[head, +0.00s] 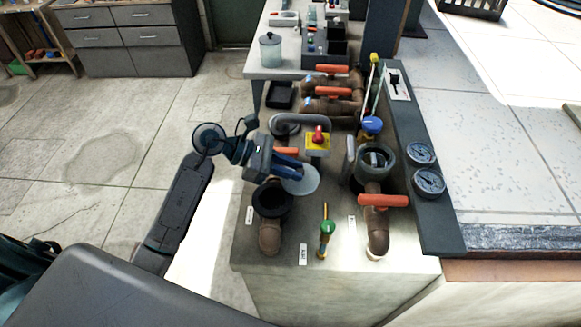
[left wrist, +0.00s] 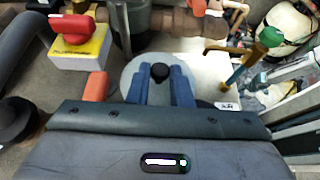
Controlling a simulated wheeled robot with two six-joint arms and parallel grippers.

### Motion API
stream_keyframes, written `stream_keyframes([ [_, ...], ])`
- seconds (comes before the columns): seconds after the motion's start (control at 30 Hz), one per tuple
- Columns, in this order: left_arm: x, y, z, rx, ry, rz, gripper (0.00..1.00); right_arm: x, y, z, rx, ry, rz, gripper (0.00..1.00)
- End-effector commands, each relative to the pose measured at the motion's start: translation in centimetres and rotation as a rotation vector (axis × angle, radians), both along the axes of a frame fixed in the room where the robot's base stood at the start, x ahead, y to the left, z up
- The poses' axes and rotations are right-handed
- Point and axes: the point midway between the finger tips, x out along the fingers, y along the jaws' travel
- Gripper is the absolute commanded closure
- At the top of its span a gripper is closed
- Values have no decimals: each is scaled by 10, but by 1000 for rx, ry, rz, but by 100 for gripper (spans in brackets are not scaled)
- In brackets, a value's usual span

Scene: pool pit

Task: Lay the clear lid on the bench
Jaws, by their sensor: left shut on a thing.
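My left gripper (head: 290,172) is shut on the clear lid (head: 302,182), a round pale disc. In the left wrist view the blue fingers (left wrist: 160,88) close around the black knob of the lid (left wrist: 134,68). The lid is over the pipework, near an open black pot (head: 272,212) on a brown pipe. I cannot tell its exact height there. A pale bench (head: 258,65) stands further back with items on it. My right gripper is not in view.
A yellow box with a red knob (head: 318,139) stands just behind the lid. A green-handled valve (head: 327,228) and red-handled pipes (head: 383,200) are close. A lidded jar (head: 270,54) stands on the bench near its left edge. Tiled floor at left is open.

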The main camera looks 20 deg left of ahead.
Motion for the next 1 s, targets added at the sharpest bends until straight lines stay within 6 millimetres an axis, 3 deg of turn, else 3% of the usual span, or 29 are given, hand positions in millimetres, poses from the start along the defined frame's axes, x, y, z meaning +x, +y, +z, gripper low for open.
stream_keyframes([
  [0.17, 0, 0, -5, 0, 0, 0, 100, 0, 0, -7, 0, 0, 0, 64],
  [0.2, 0, 0, -4, 0, 0, 0, 77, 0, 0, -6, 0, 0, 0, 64],
  [0.3, 0, 0, -3, 0, 0, 0, 59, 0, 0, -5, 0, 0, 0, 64],
  [0.63, 0, 0, -1, 0, 0, 0, 59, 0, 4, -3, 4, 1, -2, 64],
  [0.8, 0, 0, 11, 0, 1, 0, 59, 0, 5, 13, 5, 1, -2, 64],
  [0.87, -2, 8, 5, 6, -2, 1, 59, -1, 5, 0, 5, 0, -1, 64],
  [1.0, -7, 25, 12, 8, -1, 1, 59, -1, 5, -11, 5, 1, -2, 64],
])
